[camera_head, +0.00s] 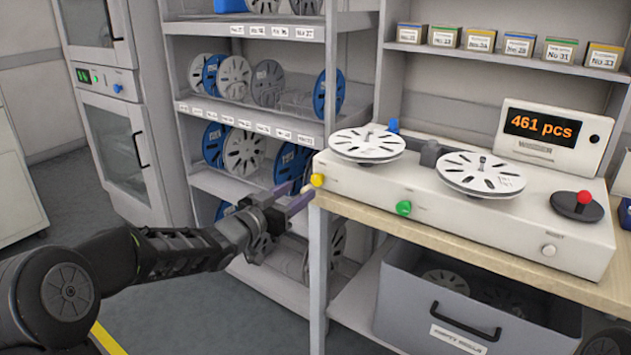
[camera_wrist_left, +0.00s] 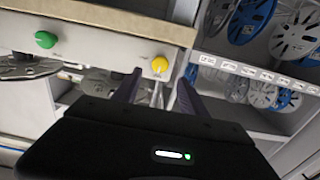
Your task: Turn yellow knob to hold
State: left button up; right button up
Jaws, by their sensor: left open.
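The yellow knob (camera_head: 317,180) is on the left end of the front face of a white counting machine (camera_head: 440,205). In the left wrist view the yellow knob (camera_wrist_left: 159,65) shows just beyond and between the fingertips. My left gripper (camera_head: 298,196) is open, its fingers pointing toward the knob from the left, apart from it as far as I can see. The gripper also fills the lower part of the left wrist view (camera_wrist_left: 158,85). A green knob (camera_head: 403,208) is farther right on the same face, and also in the left wrist view (camera_wrist_left: 46,40). My right gripper is out of view.
The machine stands on a wooden bench (camera_head: 480,256) and carries two reels. A display (camera_head: 541,126) reads 461 pcs. A grey bin (camera_head: 400,310) sits under the bench. Shelves with white and blue reels (camera_head: 250,110) stand behind my left arm. Open floor lies at lower left.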

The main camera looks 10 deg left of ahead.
aim_at(315, 180)
pick_arm(q)
jog(key=x, duration=0.7)
jog(key=shift+w, duration=0.3)
grip_shut()
